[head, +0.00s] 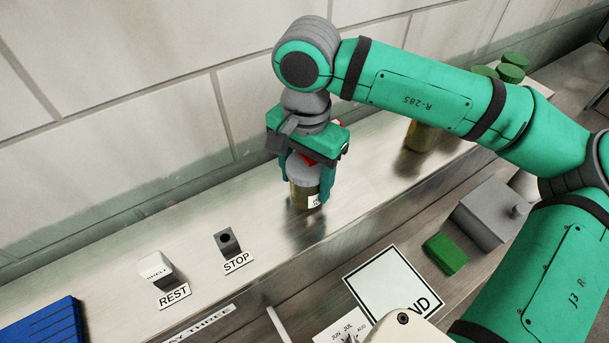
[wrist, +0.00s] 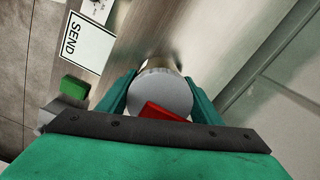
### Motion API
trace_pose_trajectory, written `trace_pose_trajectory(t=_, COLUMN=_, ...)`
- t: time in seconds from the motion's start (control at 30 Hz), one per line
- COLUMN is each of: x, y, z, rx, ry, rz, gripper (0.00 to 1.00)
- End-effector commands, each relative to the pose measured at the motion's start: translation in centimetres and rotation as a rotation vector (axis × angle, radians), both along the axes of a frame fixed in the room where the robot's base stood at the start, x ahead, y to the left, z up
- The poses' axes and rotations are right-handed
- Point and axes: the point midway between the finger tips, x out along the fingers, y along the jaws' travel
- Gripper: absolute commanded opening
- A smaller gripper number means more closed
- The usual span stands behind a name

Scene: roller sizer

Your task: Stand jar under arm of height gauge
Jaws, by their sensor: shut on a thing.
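The jar (head: 302,197) has a grey lid, a dull gold body and a white label. My gripper (head: 306,180) is shut on it, with a green finger on each side near the lid. The jar looks upright over the steel shelf (head: 360,180); I cannot tell whether its base touches. In the wrist view my gripper (wrist: 162,95) frames the round lid (wrist: 160,88). A red piece (wrist: 163,112) overlaps the lid there, and red (head: 308,159) shows above it in the head view. It may be the gauge's arm, but I cannot tell. The gauge is otherwise not identifiable.
Left on the shelf stand a dark block by STOP (head: 227,241) and a pale block by REST (head: 157,269). A blue ribbed item (head: 45,325) lies far left. Another gold jar (head: 418,136) stands behind my arm. A SEND sign (head: 385,285) and green block (head: 445,254) are lower.

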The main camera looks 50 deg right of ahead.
Motion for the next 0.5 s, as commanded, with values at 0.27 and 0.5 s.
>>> trace_pose_trajectory(t=0.27, x=-0.53, y=-0.73, z=0.02, rx=-0.009, ry=0.008, rz=-0.014, gripper=0.26)
trace_pose_trajectory(t=0.5, x=-0.47, y=-0.88, z=0.04, rx=-0.011, ry=0.006, rz=-0.019, gripper=0.81)
